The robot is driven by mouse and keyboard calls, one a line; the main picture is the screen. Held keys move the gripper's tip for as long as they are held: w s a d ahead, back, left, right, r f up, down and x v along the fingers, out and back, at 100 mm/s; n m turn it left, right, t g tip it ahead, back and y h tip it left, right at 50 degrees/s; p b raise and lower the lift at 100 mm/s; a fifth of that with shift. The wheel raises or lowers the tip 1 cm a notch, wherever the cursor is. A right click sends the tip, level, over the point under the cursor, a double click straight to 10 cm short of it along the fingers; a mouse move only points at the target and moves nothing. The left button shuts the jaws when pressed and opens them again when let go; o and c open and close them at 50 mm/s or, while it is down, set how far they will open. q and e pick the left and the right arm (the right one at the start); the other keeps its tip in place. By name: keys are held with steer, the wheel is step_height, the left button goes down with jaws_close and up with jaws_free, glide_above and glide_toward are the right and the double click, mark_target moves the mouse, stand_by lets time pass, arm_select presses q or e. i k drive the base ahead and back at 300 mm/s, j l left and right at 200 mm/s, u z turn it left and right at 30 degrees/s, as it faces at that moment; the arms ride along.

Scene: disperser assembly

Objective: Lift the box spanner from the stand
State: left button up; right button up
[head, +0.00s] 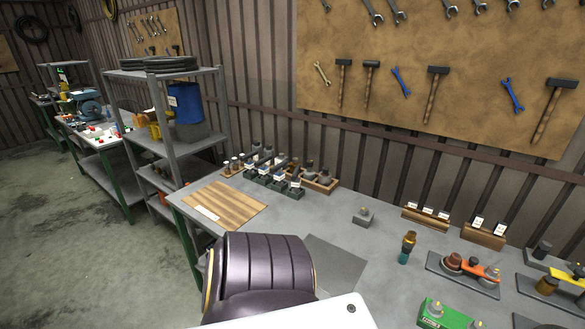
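I cannot single out the box spanner with certainty. An upright tool with a teal lower part and an amber-brown top (407,248) stands on the grey workbench right of centre. A small grey block with a round knob on top (363,217) sits farther back to its left. A dark tray (447,279) at the right holds brown round parts and an orange-handled piece (484,271). Neither of my grippers shows. A dark purple ribbed link and a white panel, apparently mine, cover the near front of the bench.
The bench (333,219) has a striped wooden board (225,207) at its left and several dark bins (275,185) at the back. Labelled wooden holders (425,217) stand along the wall. A green box (446,316) lies at front right. A shelf rack (168,130) rises left.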

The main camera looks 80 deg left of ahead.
mark_target(296, 182)
steer(key=u, duration=2.5)
steer(key=i+j+z, duration=0.2)
steer(key=j+z, duration=0.2)
steer(key=j, duration=0.15)
steer(key=i+j+z, duration=0.1)
steer(key=j+z, duration=0.75)
steer(key=j, duration=0.25)
steer(key=k+j+z, duration=0.1)
steer(key=j+z, duration=0.3)
steer(key=j, duration=0.15)
steer(key=k+j+z, duration=0.15)
steer(key=j+z, duration=0.25)
steer(key=j, duration=0.15)
